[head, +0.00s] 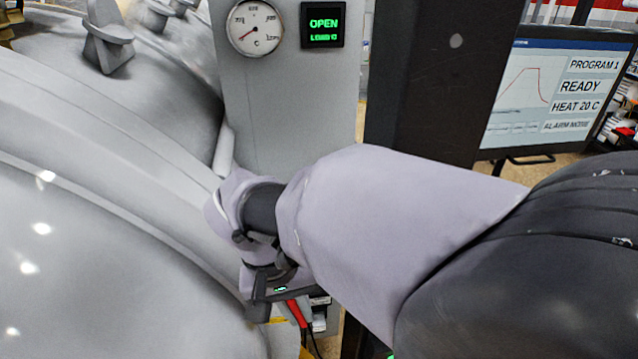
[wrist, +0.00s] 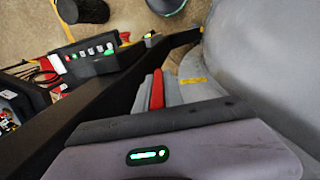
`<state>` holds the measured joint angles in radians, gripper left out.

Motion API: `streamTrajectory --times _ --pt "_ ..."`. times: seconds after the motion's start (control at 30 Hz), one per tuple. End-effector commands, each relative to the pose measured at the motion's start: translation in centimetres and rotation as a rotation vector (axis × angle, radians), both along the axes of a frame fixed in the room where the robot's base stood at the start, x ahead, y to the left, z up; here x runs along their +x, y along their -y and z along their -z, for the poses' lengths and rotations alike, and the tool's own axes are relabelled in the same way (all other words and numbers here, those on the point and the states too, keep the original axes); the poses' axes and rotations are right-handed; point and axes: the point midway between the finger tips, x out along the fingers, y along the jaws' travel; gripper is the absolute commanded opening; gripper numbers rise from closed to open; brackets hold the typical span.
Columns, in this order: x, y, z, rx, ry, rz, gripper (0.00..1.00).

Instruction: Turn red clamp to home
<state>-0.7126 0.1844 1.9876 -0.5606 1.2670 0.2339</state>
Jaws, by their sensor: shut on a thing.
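The red clamp (head: 297,312) shows as a short red bar just below my gripper in the head view. In the wrist view the red clamp (wrist: 157,88) stands between two grey finger pieces. My gripper (head: 292,308) is shut on it, beside the rim of the large grey furnace door or shell.
The rounded grey furnace shell (head: 90,250) fills the left. Behind are a dial gauge (head: 254,27), a display reading OPEN (head: 323,25) and a dark post (head: 415,80). A monitor (head: 550,90) reads READY. A button box (wrist: 85,57) and dark bar (wrist: 115,90) lie near the gripper.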

Motion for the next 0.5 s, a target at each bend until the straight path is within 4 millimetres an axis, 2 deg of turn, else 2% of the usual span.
streamTrajectory --times 0.5 --pt "0.05 -0.47 0.16 0.371 -0.082 0.003 0.0"
